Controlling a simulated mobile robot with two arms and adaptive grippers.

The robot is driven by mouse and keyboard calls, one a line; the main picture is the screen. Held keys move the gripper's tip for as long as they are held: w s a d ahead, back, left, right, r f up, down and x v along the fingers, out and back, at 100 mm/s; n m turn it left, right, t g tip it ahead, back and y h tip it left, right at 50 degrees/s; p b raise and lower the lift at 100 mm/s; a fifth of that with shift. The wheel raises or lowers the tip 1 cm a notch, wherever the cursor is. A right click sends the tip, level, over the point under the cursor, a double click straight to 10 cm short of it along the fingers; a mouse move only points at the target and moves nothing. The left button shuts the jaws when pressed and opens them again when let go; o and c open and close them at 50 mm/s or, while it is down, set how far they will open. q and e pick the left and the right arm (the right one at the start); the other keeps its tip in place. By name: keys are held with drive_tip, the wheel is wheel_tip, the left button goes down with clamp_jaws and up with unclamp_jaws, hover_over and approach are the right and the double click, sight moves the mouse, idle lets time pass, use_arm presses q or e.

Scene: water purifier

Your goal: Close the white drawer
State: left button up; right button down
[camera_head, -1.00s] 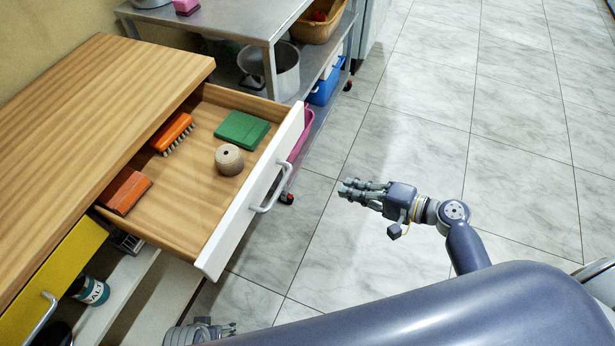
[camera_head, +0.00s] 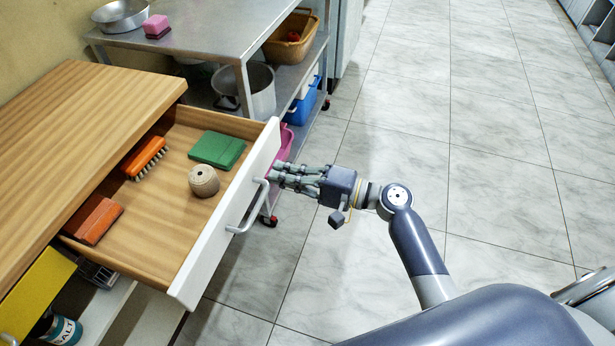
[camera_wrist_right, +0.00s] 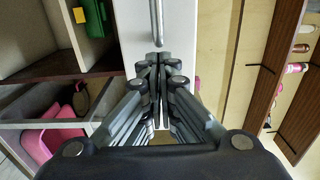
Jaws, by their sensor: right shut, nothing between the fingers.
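The white drawer (camera_head: 222,238) is pulled well out of the wooden cabinet. Its front carries a metal bar handle (camera_head: 251,208). My right gripper (camera_head: 272,175) is shut and empty, its fingertips close to the upper part of the drawer front, near the far end of the handle. Whether they touch cannot be told. In the right wrist view the gripper (camera_wrist_right: 158,58) points at the white drawer front (camera_wrist_right: 182,35), just below the end of the handle (camera_wrist_right: 156,20). My left gripper is not in view.
The drawer holds an orange brush (camera_head: 146,157), a green block (camera_head: 217,149), a round beige item (camera_head: 204,180) and an orange-brown block (camera_head: 93,219). A metal table (camera_head: 215,30) with a pot (camera_head: 258,90) below stands behind. The floor on the right is clear.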

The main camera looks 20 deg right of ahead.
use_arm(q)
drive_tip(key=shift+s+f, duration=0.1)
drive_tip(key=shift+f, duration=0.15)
use_arm(e)
drive_tip(key=shift+x, duration=1.2)
